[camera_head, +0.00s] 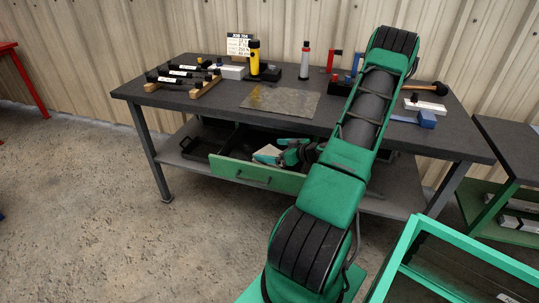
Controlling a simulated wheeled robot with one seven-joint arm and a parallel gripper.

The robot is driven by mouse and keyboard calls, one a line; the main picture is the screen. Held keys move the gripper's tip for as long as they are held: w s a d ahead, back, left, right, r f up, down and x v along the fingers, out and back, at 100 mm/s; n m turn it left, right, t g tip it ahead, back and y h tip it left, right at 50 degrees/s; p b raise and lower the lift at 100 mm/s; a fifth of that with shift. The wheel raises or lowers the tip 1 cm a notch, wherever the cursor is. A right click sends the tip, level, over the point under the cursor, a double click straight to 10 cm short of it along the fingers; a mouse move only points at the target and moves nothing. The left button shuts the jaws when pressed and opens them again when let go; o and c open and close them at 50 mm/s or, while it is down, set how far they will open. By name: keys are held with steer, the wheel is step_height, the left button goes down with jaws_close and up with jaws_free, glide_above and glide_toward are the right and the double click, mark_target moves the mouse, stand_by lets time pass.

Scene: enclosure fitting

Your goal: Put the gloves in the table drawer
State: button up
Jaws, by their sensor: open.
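The table drawer (232,170) has a green front with a dark handle and is pulled out beneath the dark-topped table (185,101). A small pale thing with green beside it (268,153) shows at the drawer's opening; it may be the gloves, but it is too small to be sure. My gripper (281,156) is low at the drawer, under the table edge, just right of the pale thing. It is open; its fingertips are hard to make out. I cannot tell whether it touches the pale thing. My arm hides the drawer's right side.
On the tabletop are a yellow flashlight (254,57), a flat metal plate (280,101), black-handled tools on wooden racks (205,86), a mallet (427,87) and a blue tool (427,119). A green-framed case (457,236) stands front right. The floor at left is clear.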

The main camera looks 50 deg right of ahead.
steer(key=v, duration=1.2)
steer(key=shift+r, duration=0.15)
